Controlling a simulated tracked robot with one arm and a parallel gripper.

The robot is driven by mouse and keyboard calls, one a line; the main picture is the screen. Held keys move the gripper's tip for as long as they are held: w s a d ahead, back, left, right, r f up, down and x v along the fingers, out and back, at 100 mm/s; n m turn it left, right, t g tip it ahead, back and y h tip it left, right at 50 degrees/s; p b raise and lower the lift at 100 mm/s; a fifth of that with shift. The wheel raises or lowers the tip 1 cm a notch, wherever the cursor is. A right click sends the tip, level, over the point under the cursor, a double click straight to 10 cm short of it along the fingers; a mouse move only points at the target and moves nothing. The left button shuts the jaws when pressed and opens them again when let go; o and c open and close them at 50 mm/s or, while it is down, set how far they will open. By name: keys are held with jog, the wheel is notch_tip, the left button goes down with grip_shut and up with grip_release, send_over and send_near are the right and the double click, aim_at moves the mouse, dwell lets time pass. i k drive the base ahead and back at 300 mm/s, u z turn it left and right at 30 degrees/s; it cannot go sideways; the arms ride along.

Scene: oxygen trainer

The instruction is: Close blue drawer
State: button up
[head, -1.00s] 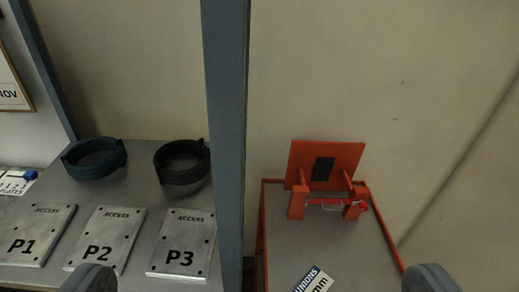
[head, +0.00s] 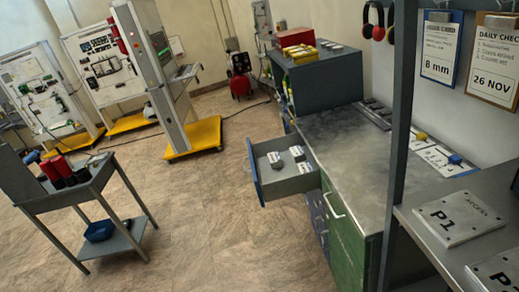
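The blue drawer (head: 254,171) stands pulled out from the workbench, to the left of the bench's front, near the middle of the view. Its front panel faces left, and its grey inside is open to view. Three small grey pieces (head: 275,159) lie inside it. My gripper does not show in this view, so its state and its distance from the drawer cannot be seen.
A green cabinet (head: 343,240) with a light handle is below the bench top (head: 350,150). A dark cart (head: 75,190) stands at left and a yellow-based machine (head: 193,138) behind. Bare floor (head: 215,225) lies left of the drawer. A grey post (head: 396,150) rises at right.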

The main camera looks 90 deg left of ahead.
aim_at(285, 181)
jog(key=u, duration=2.5)
jog(key=k, duration=0.65)
jog(key=u, duration=0.15)
jog(key=i, duration=1.5)
jog(key=u, duration=0.15)
